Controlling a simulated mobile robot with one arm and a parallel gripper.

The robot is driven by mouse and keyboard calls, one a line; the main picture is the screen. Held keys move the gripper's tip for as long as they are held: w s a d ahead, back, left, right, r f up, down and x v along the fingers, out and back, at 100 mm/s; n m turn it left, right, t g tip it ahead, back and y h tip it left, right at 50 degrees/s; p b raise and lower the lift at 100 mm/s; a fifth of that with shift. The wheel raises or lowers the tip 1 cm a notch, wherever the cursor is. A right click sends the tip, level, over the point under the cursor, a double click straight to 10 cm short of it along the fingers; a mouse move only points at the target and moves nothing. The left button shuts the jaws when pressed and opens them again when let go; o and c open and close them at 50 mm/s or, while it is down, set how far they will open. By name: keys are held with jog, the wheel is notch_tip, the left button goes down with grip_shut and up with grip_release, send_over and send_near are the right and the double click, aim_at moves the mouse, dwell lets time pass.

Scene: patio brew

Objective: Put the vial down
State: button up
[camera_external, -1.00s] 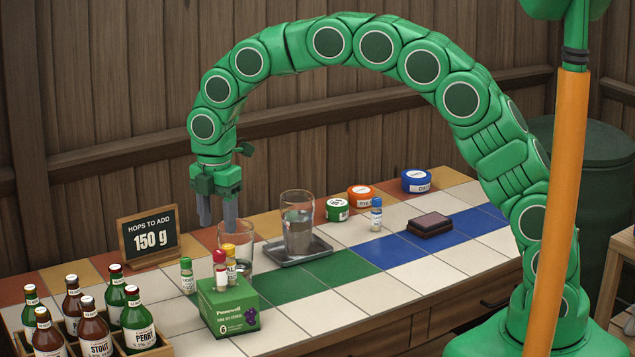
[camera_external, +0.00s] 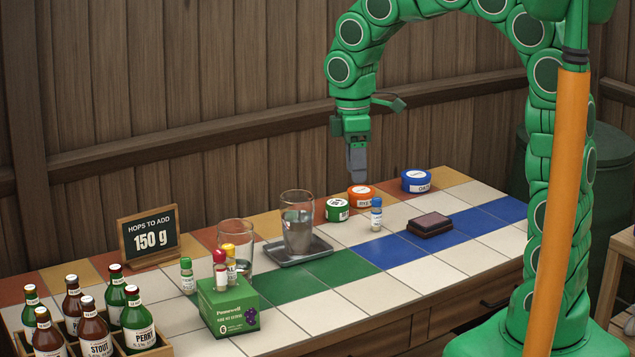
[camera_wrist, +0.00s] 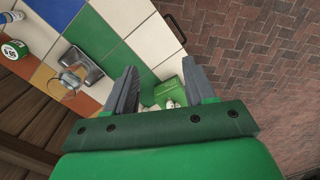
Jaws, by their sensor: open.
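My gripper (camera_external: 357,178) hangs above the back of the counter by the orange tin. Its fingers overlap in the outside view; in the wrist view they stand apart and no vial is between them (camera_wrist: 161,78). A blue-capped vial (camera_external: 376,215) stands upright on a pale tile just below and to the right of my gripper. A green-capped vial (camera_external: 187,276) stands left of the green box.
A green box (camera_external: 229,311) and an empty glass (camera_external: 242,240) stand at the left. A filled glass (camera_external: 297,230) stands on a metal tray (camera_external: 318,250). Green (camera_external: 338,211), orange (camera_external: 362,199) and blue (camera_external: 416,182) tins line the back. A brown block (camera_external: 430,225) lies right of the blue-capped vial.

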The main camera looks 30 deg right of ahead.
jog(key=s+d+m, duration=0.6)
jog(key=s+d, duration=0.2)
jog(key=s, duration=0.4)
jog(key=s+d+f+m+g, duration=0.1)
jog(key=s+d+m, duration=0.5)
jog(key=s, duration=0.7)
jog(key=shift+d+m, duration=0.3)
jog(key=shift+d, duration=0.65)
